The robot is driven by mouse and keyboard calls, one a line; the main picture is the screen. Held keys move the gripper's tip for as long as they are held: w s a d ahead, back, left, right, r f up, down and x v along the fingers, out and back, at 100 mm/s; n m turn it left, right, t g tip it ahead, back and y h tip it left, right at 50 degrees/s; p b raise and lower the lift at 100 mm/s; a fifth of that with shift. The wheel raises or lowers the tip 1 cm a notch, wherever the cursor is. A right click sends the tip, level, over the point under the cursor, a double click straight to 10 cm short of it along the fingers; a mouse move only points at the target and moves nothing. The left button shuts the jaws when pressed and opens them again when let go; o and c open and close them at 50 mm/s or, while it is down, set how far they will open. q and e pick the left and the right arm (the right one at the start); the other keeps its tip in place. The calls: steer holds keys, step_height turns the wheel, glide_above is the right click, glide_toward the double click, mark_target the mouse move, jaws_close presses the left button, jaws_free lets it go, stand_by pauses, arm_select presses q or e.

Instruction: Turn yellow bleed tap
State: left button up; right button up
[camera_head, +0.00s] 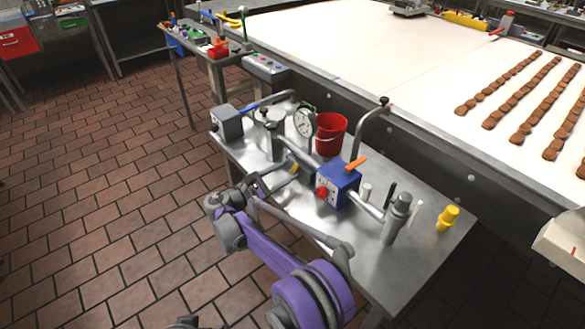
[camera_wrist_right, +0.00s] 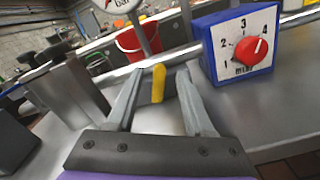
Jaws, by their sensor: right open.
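The yellow bleed tap (camera_wrist_right: 159,84) stands upright in the right wrist view, between the two fingers of my right gripper (camera_wrist_right: 158,78). A gap shows on both sides of it, so the fingers look open around it without closing on it. In the head view the tap is a small yellow piece (camera_head: 294,168) on the pipework, left of the blue box. My right gripper (camera_head: 280,178) reaches it from the left, small and partly hidden by the pipes and wrist. My left gripper cannot be made out.
The blue box (camera_head: 338,185) with a red dial knob (camera_wrist_right: 251,49) is close on the right. A red bucket (camera_head: 330,136) and a round gauge (camera_head: 304,121) stand behind. A grey pillar (camera_wrist_right: 68,90) is at left. A yellow cylinder (camera_head: 447,218) stands at the metal table's right end.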

mark_target(296, 168)
steer(key=shift+x, duration=1.3)
jaws_close()
